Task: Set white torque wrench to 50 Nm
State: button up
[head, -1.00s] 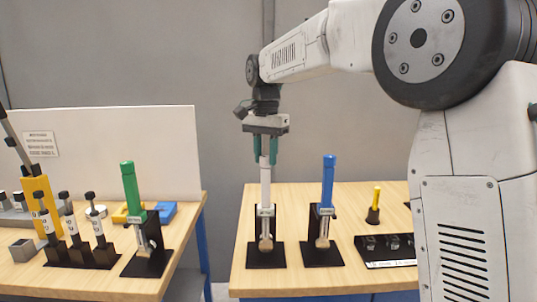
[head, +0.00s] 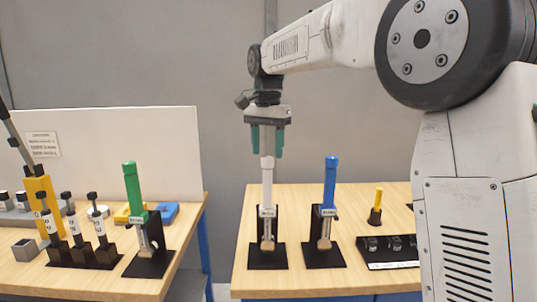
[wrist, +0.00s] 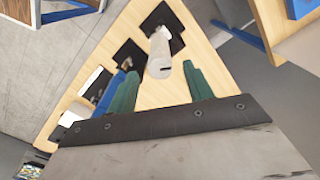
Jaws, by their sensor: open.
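The white torque wrench (head: 267,190) stands upright, handle up, in a black stand (head: 268,257) on the right-hand table. A small label plate sits in front of its lower shaft; its reading is too small to tell. My gripper (head: 267,156) is open, pointing down just above the top of the white handle. The wrist view shows the white wrench (wrist: 160,52) beyond and between the two green fingertips (wrist: 160,68), with nothing held. The wrench's lower part is partly hidden there.
A blue wrench (head: 330,185) stands close to the right in its own stand. Further right are a yellow-topped piece (head: 376,208) and a black tray (head: 388,250). A green wrench (head: 134,190) and several black-and-white tools are on the left table. A gap separates the tables.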

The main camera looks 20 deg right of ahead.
aim_at(269, 158)
notch_tip(269, 158, up, 6)
jog(key=shift+f, duration=0.25)
jog(key=shift+s+d, duration=0.1)
jog(key=shift+s, duration=0.2)
jog(key=s+d+f+n, duration=0.1)
jog(key=s+f+n, duration=0.2)
jog(key=s, duration=0.7)
jog(key=s+d+f+n, duration=0.2)
jog(key=s+f, duration=0.1)
jog(key=s, duration=0.8)
jog(key=s+f+n+t, duration=0.1)
jog(key=s+f+n, duration=0.3)
jog(key=s+f, duration=0.9)
jog(key=s, duration=0.3)
jog(key=shift+d+n, duration=0.3)
jog(key=shift+d, duration=0.1)
jog(key=shift+f, duration=0.1)
